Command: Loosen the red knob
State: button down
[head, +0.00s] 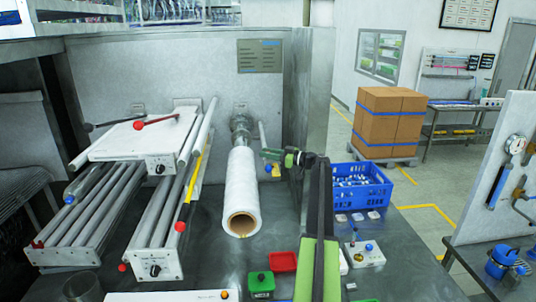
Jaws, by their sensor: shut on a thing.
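My gripper (268,157) is at the end of my green and dark arm, just right of a white roll (241,190) and in front of the grey back panel. Other red knobs show at the left: a ball on a lever (139,125) over the white plate, one at the yellow bar's end (180,227), and a low one (122,267).
A blue crate (361,190) stands right of my arm. Roller units (150,245) fill the left side.

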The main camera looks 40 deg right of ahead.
jog(key=shift+f+y, duration=0.1)
jog(key=shift+y, duration=0.2)
jog(key=c, duration=1.2)
grip_release()
jog(key=shift+o, duration=0.2)
jog(key=shift+s, duration=0.1)
jog(key=v, duration=1.7)
jog(key=shift+s+r, duration=0.2)
jog(key=shift+r, duration=0.05)
jog(key=shift+d, duration=0.1)
